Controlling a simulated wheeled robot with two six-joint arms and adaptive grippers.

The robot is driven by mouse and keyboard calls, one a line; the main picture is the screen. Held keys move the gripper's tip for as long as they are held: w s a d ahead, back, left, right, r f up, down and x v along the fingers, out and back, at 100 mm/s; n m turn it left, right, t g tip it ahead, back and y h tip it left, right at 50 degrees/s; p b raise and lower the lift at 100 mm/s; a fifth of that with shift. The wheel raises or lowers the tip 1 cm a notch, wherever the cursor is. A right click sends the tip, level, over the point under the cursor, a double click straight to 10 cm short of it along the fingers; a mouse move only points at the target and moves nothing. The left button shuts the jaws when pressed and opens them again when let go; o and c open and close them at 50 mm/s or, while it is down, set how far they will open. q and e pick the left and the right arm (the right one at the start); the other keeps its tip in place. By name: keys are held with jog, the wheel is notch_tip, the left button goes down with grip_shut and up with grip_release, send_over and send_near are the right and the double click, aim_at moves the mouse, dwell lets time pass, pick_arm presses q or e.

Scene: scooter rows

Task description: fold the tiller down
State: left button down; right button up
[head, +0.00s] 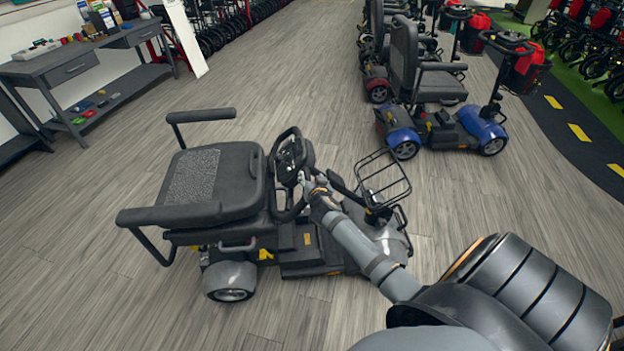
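A grey and black mobility scooter stands in the middle of the floor in the head view. Its tiller (291,156), with a black loop handlebar, leans back toward the seat (214,180), and the handlebar is close to the seat's edge. A wire basket (382,178) sits at the scooter's front. My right arm reaches in from the lower right, and my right gripper (305,183) is at the handlebar, apparently touching it. Its fingers are small and partly hidden against the dark tiller, so I cannot tell whether they are closed. My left gripper is out of view.
A row of scooters, the nearest with blue fenders (403,137), stands at the upper right. A grey workbench (72,68) with small items is at the upper left. The wood floor (90,215) left of the scooter is clear. Wheelchairs line the back.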

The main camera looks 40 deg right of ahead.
jog(key=v, duration=1.2)
